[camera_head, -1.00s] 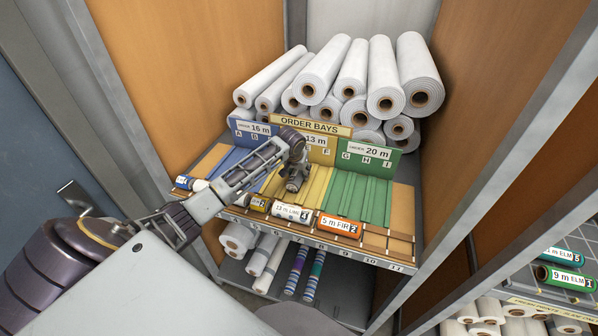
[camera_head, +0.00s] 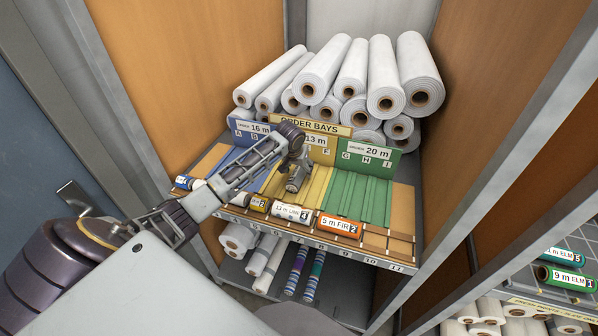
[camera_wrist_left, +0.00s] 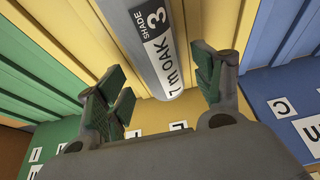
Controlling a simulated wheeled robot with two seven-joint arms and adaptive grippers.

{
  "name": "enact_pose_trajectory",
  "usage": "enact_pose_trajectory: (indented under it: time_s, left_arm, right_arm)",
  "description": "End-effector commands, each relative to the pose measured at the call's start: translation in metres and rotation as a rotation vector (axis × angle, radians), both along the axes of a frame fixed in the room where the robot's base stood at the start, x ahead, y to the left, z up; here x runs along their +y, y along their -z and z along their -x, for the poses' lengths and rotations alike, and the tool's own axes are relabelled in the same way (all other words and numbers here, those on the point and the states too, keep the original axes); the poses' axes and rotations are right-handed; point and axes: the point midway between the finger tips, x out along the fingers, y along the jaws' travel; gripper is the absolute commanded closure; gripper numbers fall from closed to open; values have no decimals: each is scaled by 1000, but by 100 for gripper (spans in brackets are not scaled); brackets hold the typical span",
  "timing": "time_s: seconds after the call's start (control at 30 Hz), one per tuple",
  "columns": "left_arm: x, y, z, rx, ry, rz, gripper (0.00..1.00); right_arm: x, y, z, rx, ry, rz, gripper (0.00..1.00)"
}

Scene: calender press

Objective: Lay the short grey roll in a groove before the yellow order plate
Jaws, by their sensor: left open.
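The short grey roll (camera_wrist_left: 160,45), with a white label reading OAK and a black shade 3, lies along the ribbed yellow bay in the left wrist view. Its near end points toward the yellow order plate (camera_wrist_left: 150,121) with its letter cards. My left gripper (camera_wrist_left: 163,88) is open, with one finger on each side of the roll's end and visible gaps between. In the head view my left gripper (camera_head: 297,170) is over the yellow bay, before the yellow order plate (camera_head: 320,146) marked 13 m, and hides part of both. My right gripper is not in view.
A blue bay (camera_head: 222,169) lies left and a green bay (camera_head: 362,198) right of the yellow one. Labelled rolls, among them an orange 5 m FIR roll (camera_head: 340,226), lie along the front rack. White rolls (camera_head: 320,72) are stacked behind the plates.

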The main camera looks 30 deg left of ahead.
Motion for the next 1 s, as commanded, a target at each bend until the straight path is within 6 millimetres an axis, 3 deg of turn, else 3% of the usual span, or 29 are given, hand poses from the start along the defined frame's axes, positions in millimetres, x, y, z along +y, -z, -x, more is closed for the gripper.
enact_pose_trajectory:
  time_s: [0.7, 1.0]
  left_arm:
    - [-8, -82, 33, -3, 1, -1, 33]
    - [-10, -100, 40, 1, 1, 0, 33]
  right_arm:
    - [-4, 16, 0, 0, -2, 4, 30]
    - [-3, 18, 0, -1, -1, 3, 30]
